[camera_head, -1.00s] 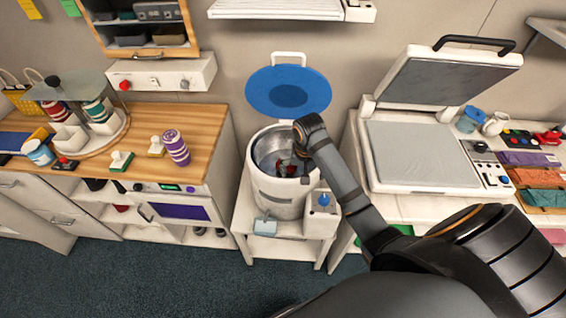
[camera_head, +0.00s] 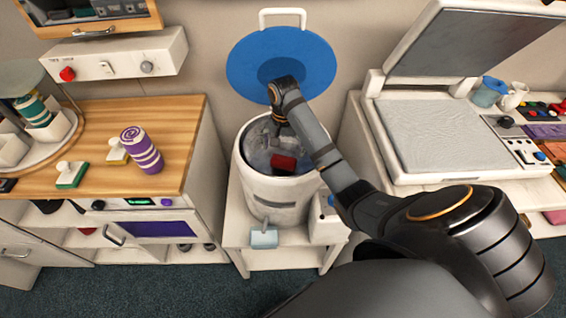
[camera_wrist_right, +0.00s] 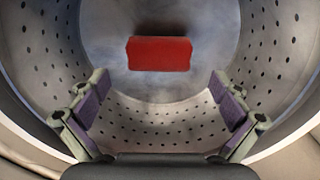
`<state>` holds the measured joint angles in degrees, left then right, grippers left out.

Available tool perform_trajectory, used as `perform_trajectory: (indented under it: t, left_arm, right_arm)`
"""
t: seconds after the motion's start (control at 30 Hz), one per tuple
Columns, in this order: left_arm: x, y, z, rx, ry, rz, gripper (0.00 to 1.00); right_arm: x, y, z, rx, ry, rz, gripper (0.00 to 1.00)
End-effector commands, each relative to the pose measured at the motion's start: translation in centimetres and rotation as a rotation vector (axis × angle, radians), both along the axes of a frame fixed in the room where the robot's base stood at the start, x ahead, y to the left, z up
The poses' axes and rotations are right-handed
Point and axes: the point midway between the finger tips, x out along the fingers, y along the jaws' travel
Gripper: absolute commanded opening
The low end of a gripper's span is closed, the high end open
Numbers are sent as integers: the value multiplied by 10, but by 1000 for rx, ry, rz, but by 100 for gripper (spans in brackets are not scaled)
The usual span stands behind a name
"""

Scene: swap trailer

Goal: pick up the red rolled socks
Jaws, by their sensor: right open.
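The red rolled socks (camera_head: 284,164) lie inside the drum of the white top-loading washer (camera_head: 280,205). In the right wrist view the socks (camera_wrist_right: 159,53) show as a red block against the far part of the drum. My right gripper (camera_head: 281,128) is at the drum's mouth, reaching in, just behind the socks in the head view. In the right wrist view my right gripper (camera_wrist_right: 160,108) is open, its two fingers wide apart and empty. The socks are beyond the fingertips and apart from them. My left gripper is in no view.
The washer's blue lid (camera_head: 250,75) stands open behind the drum. A wooden counter (camera_head: 180,118) with a purple striped roll (camera_head: 142,150) is at left. A white press (camera_head: 440,135) with its top raised is at right. The perforated drum wall (camera_wrist_right: 45,65) surrounds my gripper.

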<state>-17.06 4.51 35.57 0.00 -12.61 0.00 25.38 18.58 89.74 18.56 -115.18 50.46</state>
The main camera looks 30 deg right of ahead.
Motion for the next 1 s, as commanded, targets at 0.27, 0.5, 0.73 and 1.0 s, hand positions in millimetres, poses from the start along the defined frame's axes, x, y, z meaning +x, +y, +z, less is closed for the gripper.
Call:
perform_trajectory:
  t: [0.27,0.5,0.73,1.0]
  left_arm:
    - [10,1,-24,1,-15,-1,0]
    - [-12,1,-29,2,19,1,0]
    - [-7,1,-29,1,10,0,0]
    - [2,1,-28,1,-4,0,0]
  right_arm:
    - [-1,1,-26,0,0,0,100]
    - [-1,2,-50,0,0,1,100]
    - [-1,2,-50,-1,-1,1,90]
    - [-1,2,-50,0,-1,1,54]
